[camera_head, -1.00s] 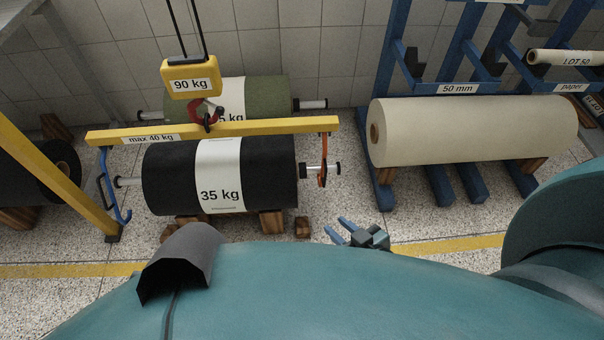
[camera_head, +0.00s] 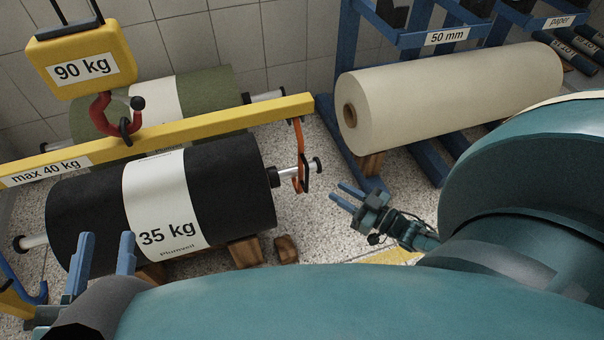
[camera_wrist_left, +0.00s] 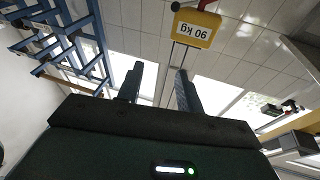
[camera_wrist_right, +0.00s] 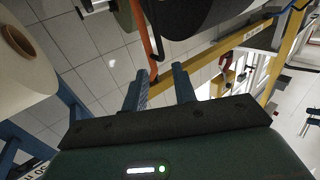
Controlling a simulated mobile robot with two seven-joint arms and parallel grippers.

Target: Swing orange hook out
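The orange hook (camera_head: 301,155) hangs from the right end of the yellow lifting beam (camera_head: 220,122), at the right shaft end (camera_head: 312,167) of the black 35 kg roll (camera_head: 90,210). I cannot tell if it goes around the shaft. My right gripper (camera_head: 340,192) is open and empty, below and right of the hook, apart from it. In the right wrist view the orange hook (camera_wrist_right: 144,35) shows beyond the open fingers (camera_wrist_right: 158,88). My left gripper (camera_head: 106,248) is open and empty in front of the black roll; its fingers (camera_wrist_left: 158,82) show nothing between them.
A yellow 90 kg hoist block (camera_head: 80,68) carries the beam by a red hook (camera_head: 102,115). A green roll (camera_head: 200,90) lies behind. A cream roll (camera_head: 450,95) lies by the blue rack (camera_head: 352,60) at right.

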